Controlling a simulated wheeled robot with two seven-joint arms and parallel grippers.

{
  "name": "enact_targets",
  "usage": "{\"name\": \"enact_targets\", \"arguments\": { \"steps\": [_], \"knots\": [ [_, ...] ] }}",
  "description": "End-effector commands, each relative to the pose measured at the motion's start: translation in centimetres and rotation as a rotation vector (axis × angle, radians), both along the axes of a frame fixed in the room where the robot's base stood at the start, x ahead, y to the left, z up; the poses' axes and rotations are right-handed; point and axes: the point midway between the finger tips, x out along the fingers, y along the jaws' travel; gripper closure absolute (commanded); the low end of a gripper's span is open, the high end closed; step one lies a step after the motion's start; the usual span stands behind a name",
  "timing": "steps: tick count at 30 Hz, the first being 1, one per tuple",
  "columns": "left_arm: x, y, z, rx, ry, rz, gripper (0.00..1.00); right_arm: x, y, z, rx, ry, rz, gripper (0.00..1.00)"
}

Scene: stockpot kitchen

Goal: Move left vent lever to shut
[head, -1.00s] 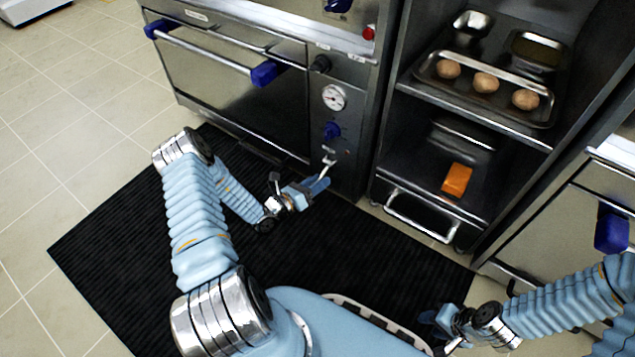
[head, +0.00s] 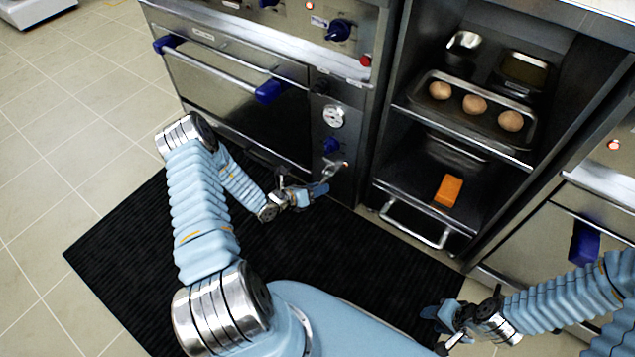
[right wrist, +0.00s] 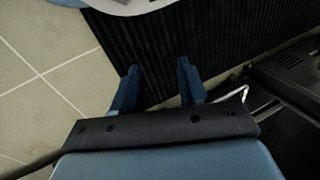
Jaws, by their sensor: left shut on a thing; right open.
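The left vent lever (head: 334,170) is a small pale metal lever low on the oven's control panel, below a blue knob (head: 331,145). My left gripper (head: 322,188) is at the lever and shut on it; its blue fingers partly hide the lever's near end. The exact grip on the lever is too small to make out. My right gripper (head: 436,322) is low at the right, away from the oven panel. In the right wrist view its two blue fingers (right wrist: 158,75) stand apart with nothing between them.
The oven door with its long handle (head: 215,68) is left of the panel, with a dial (head: 333,116) above the knob. An open rack to the right holds a tray (head: 425,95) of round brown items and an orange block (head: 448,190). A black mat (head: 130,260) covers the floor.

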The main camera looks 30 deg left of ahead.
Motion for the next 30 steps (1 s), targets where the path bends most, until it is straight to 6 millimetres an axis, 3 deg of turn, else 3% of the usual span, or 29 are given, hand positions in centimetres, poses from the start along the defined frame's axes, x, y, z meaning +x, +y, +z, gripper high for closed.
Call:
{"name": "enact_targets", "arguments": {
  "steps": [1,9,18,30],
  "knots": [
    [0.0,0.0,1.3,0.006,0.041,-0.003,1.00,0.0,-0.1,1.7,-0.001,-0.001,0.000,0.57],
    [0.2,0.0,2.5,0.024,0.266,-0.001,1.00,-0.5,1.2,4.5,0.017,0.010,0.021,0.57],
    [0.5,0.0,3.2,0.036,0.437,0.001,1.00,-0.7,1.8,5.9,0.025,0.013,0.031,0.57],
    [0.7,0.0,3.3,0.041,0.509,0.001,1.00,-0.8,1.9,6.3,0.028,0.014,0.034,0.57]
  ]
}}
